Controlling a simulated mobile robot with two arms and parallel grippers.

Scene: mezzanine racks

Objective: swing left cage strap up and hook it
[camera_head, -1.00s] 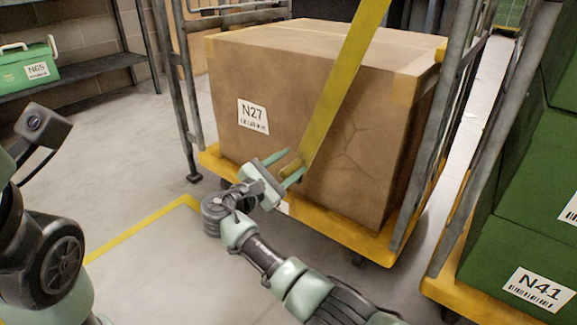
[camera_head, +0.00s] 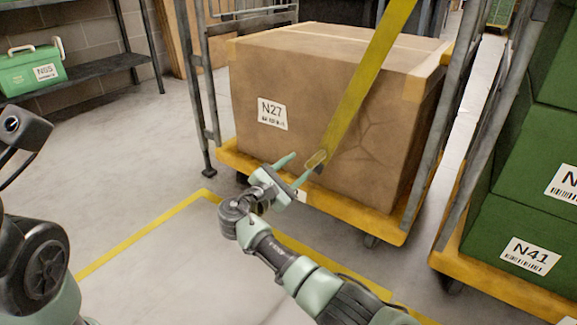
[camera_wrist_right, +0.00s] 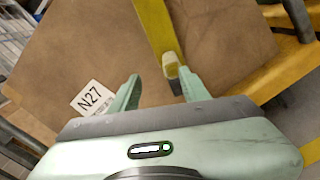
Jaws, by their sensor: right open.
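The yellow strap (camera_head: 362,90) hangs diagonally across the front of the large cardboard box labelled N27 (camera_head: 330,105) in the cage (camera_head: 200,75). Its pale end piece (camera_head: 315,160) hangs free at the lower front of the box. My right gripper (camera_head: 294,170) is open in front of the box, with the strap end close to its right fingertip. In the right wrist view the strap end (camera_wrist_right: 171,64) lies between the open fingers (camera_wrist_right: 158,82), nearer the right one; contact cannot be told. The hook is not clearly visible. Part of my left arm shows at left, without its gripper.
The cage has a yellow base (camera_head: 350,203) on casters. A second cart with green crates (camera_head: 530,225) labelled N41 stands close at right. A green case (camera_head: 35,72) sits on a shelf at the left. A yellow floor line (camera_head: 140,235) crosses clear floor.

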